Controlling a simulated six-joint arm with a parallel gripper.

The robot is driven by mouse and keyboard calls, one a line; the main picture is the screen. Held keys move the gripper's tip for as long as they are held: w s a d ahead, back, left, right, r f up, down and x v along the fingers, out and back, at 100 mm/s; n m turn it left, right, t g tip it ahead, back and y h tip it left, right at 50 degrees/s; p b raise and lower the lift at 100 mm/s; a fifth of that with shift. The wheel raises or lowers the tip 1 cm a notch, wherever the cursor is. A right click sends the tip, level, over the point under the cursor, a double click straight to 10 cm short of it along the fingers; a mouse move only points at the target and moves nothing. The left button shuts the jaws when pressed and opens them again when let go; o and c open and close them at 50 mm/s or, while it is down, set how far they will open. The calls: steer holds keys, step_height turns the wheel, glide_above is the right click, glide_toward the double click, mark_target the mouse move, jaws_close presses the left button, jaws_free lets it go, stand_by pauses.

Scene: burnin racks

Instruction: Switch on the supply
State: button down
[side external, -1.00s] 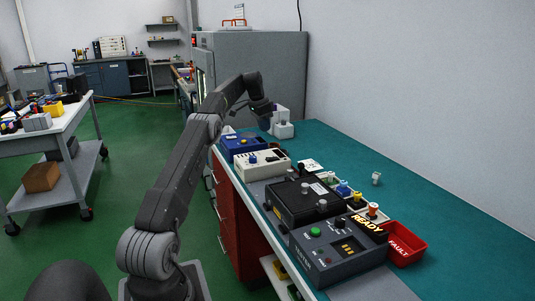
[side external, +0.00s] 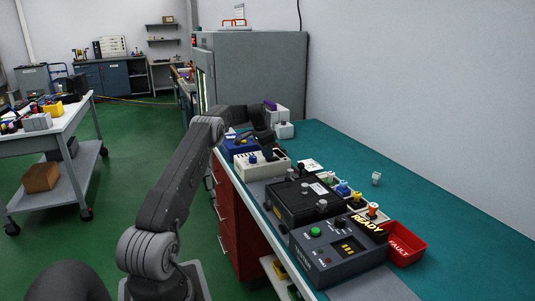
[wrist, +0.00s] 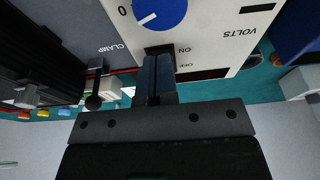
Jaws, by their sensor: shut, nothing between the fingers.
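The supply is a cream box (side external: 262,166) on the bench, with a blue knob on top. In the wrist view its panel (wrist: 215,35) shows the blue knob (wrist: 160,10), the word VOLTS, and a dark red display strip. A black switch (wrist: 156,49) sits beside the words ON and OFF. My gripper (wrist: 155,62) is shut and empty, its fingertips over or at the switch and hiding part of it. I cannot tell whether they touch, or which way the switch is set.
A black clamp box (side external: 303,202) and a grey box (side external: 338,250) with lit READY stand nearer. A red FAULT bin (side external: 404,246) is beside them. A blue box (side external: 240,146) and a white device (side external: 284,130) lie beyond. The bench's right side is mostly clear.

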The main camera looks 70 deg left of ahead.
steer(key=shift+s+f, duration=0.1)
steer(key=shift+f, duration=0.25)
steer(key=shift+r, duration=0.15)
steer(key=shift+r, duration=0.65)
steer(key=shift+r, duration=0.1)
steer(key=shift+r, duration=0.3)
steer(key=s+v, duration=0.2)
steer(key=v, duration=1.1)
steer(key=shift+f, duration=0.25)
